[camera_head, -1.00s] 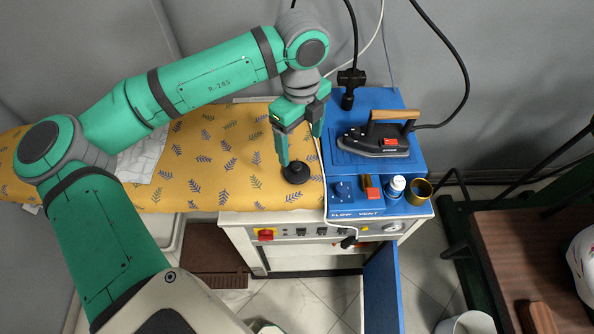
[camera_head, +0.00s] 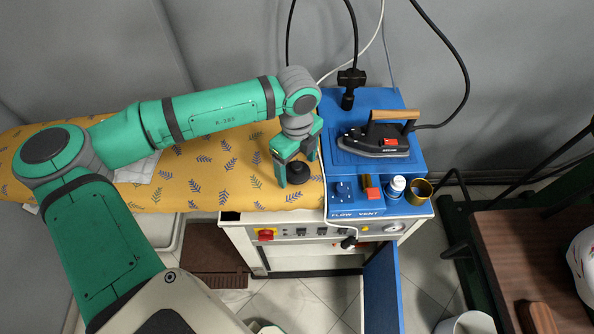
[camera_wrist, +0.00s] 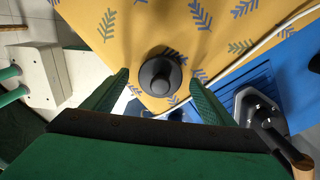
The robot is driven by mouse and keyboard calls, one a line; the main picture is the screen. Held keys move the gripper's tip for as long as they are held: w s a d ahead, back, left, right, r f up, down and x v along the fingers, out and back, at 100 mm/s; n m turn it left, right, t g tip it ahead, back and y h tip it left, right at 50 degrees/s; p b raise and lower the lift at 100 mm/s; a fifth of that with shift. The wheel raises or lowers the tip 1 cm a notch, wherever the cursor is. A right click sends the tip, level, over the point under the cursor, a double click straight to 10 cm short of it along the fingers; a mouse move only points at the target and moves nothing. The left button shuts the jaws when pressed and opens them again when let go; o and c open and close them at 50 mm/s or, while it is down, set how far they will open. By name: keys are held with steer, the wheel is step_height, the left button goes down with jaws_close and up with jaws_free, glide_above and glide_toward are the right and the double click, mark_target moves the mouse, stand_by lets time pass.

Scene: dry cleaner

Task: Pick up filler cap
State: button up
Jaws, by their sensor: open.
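The filler cap (camera_head: 298,172) is a black, round, knobbed piece on the yellow leaf-patterned ironing board cover, near its front right edge. In the wrist view the cap (camera_wrist: 160,76) sits in the upper middle, just beyond the fingertips and roughly centred between them. My green gripper (camera_head: 294,175) is open and empty, pointing down over the cap. In the wrist view both fingers of my gripper (camera_wrist: 160,84) are spread to either side. No contact with the cap is visible.
Right of the cap are the blue ironing station (camera_head: 336,208), a steam iron (camera_head: 378,140), a white bottle (camera_head: 396,187) and a brass cup (camera_head: 419,191). A white cord (camera_head: 324,185) runs along the board's right edge. The board (camera_head: 215,185) left of the cap is clear.

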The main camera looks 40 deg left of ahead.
mark_target(297, 165)
steer(key=shift+f, duration=0.1)
steer(key=c, duration=1.1)
steer(key=shift+r, duration=0.45)
step_height(297, 165, up, 2)
steer(key=shift+r, duration=0.15)
steer(key=s+d+r, duration=0.7)
steer(key=s+r, duration=0.2)
steer(key=s, duration=0.2)
steer(key=shift+s+d+r, duration=0.3)
steer(key=shift+s+r, duration=0.1)
